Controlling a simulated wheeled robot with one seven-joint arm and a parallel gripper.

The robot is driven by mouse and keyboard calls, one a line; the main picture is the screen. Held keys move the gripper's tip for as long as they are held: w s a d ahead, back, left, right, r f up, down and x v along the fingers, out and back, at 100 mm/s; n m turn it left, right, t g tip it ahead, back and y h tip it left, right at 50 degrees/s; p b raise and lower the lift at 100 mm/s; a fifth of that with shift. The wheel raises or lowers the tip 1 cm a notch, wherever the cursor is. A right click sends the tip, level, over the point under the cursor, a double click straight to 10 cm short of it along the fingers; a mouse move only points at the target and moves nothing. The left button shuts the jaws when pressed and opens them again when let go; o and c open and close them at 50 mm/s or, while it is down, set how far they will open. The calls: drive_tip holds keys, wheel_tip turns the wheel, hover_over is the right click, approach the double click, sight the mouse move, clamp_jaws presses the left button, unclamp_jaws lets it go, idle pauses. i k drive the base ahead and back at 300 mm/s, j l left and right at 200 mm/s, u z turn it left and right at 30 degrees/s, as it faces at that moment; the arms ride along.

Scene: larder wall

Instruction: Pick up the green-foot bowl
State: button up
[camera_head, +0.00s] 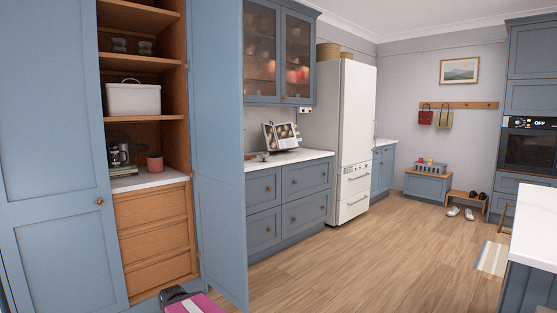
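I cannot make out a bowl with a clearly green foot. A small bowl-like item (262,157) sits on the counter left of the open cookbook; its foot colour is too small to tell. Two dark glassy vessels, a left one (119,45) and a right one (145,48), stand on an upper shelf of the open larder. A reddish pot or cup (155,163) stands on the larder's pale worktop. More dishes show dimly behind the glass cabinet doors (262,50). My gripper is not in view.
The open larder door (218,150) stands out into the room. A pink and dark object (195,303) lies low by the larder's foot. A white bin (133,98) fills the middle shelf. A white island (535,225) stands right; the wooden floor (370,255) between is mostly clear.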

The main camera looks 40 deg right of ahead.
sight(263, 155)
drive_tip(key=l+z, duration=0.1)
drive_tip(key=z, duration=0.35)
drive_tip(key=i+l+z, duration=0.1)
drive_tip(key=z, duration=0.4)
drive_tip(key=l+z, duration=0.1)
drive_tip(key=z, duration=0.35)
drive_tip(key=i+l, duration=0.15)
drive_tip(key=i, duration=0.55)
drive_tip(key=i+l, duration=0.15)
drive_tip(key=i, duration=0.5)
drive_tip(key=i+l, duration=0.15)
drive_tip(key=i, duration=0.55)
